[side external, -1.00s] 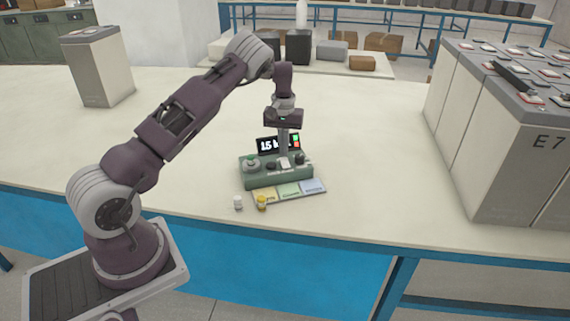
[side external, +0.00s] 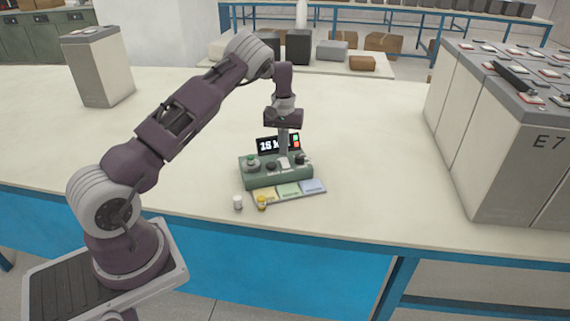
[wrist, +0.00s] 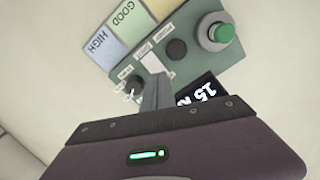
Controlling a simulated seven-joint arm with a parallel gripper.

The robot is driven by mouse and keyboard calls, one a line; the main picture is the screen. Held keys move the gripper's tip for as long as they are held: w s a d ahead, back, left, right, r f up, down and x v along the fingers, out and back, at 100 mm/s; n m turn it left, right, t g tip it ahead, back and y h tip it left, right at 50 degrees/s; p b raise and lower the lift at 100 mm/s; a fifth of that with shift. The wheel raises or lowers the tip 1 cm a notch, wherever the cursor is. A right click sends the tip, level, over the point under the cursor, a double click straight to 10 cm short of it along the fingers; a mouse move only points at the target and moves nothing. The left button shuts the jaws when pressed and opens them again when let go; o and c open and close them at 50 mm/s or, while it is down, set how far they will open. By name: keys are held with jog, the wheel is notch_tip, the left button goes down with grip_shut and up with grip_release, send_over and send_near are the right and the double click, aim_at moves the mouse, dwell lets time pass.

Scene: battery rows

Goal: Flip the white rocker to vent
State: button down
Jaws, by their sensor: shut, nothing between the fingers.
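The white rocker (side external: 285,163) is on the sloping top of a green control box (side external: 262,176), between dark knobs. It also shows in the wrist view (wrist: 151,62), with small print beside it too small to read surely. My gripper (side external: 284,154) points down with its fingers together, close behind the rocker. In the wrist view my shut fingertips (wrist: 156,80) end right beside the rocker's near end. I cannot tell whether they touch it or which way it is tipped. Nothing is held.
The box carries a green button (wrist: 222,33), a black knob (wrist: 177,49) and another knob (wrist: 133,86). A lit display (side external: 278,145) stands behind. Coloured cards (side external: 289,190), a white-topped piece (side external: 238,202) and a yellow one (side external: 262,203) lie in front.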

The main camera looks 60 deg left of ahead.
aim_at(284, 159)
jog(key=shift+f, duration=1)
dwell(0.4)
jog(key=shift+r, duration=3.55)
jog(key=s+d+r+m+t, duration=0.1)
jog(key=s+d+r, duration=0.3)
jog(key=d+r, duration=0.25)
jog(key=s+d+r+m+t+h, duration=0.1)
jog(key=s+d+r, duration=0.3)
jog(key=d+r, duration=0.3)
jog(key=s+d+r+m+t, duration=0.1)
jog(key=s+d+r, duration=0.35)
jog(key=r, duration=0.35)
jog(key=s+d+m+t, duration=0.1)
jog(key=s+d+m, duration=0.1)
jog(key=s, duration=0.5)
jog(key=s+d+m, duration=0.2)
jog(key=s+d, duration=0.2)
jog(key=s, duration=0.2)
jog(key=s+d+f+m+t+y, duration=0.1)
jog(key=s+d+m, duration=0.1)
jog(key=s, duration=0.5)
jog(key=shift+s+d+t, duration=0.3)
jog(key=shift+d, duration=0.6)
